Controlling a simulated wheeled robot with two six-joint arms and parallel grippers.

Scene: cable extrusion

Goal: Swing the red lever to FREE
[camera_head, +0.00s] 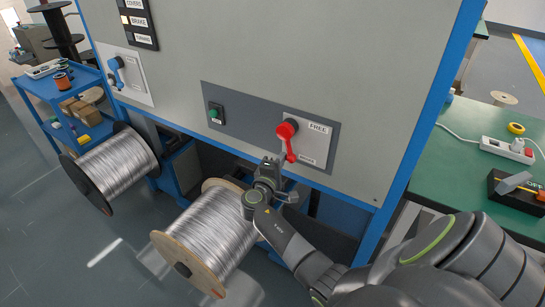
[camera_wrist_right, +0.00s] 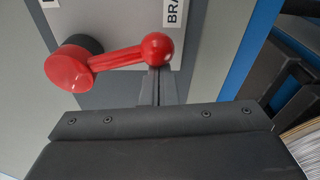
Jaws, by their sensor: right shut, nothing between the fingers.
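The red lever (camera_head: 287,141) is on a grey panel of the machine front. Its arm hangs down from the hub, away from the FREE label (camera_head: 318,127) at its upper right. A second label, partly hidden, sits lower on the panel. My right gripper (camera_head: 279,163) is just below the lever's ball end. In the right wrist view the red lever (camera_wrist_right: 120,60) runs across to its round ball. There the shut fingers (camera_wrist_right: 157,84) of my right gripper end close by the ball, with nothing between them. I cannot tell whether they touch it. My left gripper is out of view.
A green button (camera_head: 215,113) is on the same panel. A wire spool (camera_head: 212,233) stands below the gripper, and another spool (camera_head: 117,164) is farther left. A green bench (camera_head: 465,165) with a power strip (camera_head: 507,150) stands at the right. A blue cart (camera_head: 50,90) is at the left.

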